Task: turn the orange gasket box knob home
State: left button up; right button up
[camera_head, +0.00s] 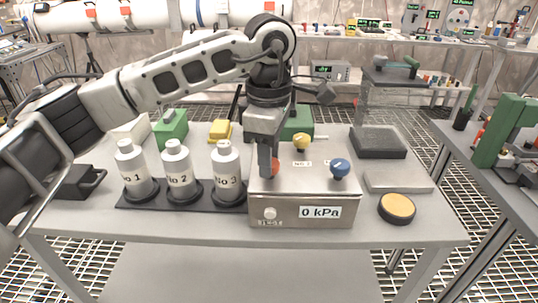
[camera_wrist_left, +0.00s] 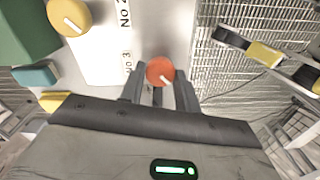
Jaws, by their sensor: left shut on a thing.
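The steel gasket box (camera_head: 305,192) stands on the table with a display reading 0 kPa. Its orange knob (camera_head: 275,168) is at the left of its top, partly hidden by my left gripper (camera_head: 268,165), which points down onto it. In the left wrist view the orange knob (camera_wrist_left: 160,71) sits between the fingertips, with a pale pointer line running diagonally. My left gripper (camera_wrist_left: 160,92) is shut on the knob. A yellow knob (camera_head: 301,142) and a blue knob (camera_head: 339,168) are on the same top. My right gripper is in neither view.
Three white bottles (camera_head: 178,170) stand on a dark rack (camera_head: 133,197) left of the box. A green box (camera_head: 171,128) and yellow block (camera_head: 220,130) are behind. Right of the box are a dark block (camera_head: 378,142), a grey plate (camera_head: 398,181) and an orange-topped disc (camera_head: 397,207).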

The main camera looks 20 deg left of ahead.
pick_arm(q)
jog(key=shift+r, duration=0.15)
jog(key=o, duration=1)
notch_tip(320, 180, up, 16)
jog(key=shift+f+p, duration=0.1)
jog(key=shift+p, duration=0.9)
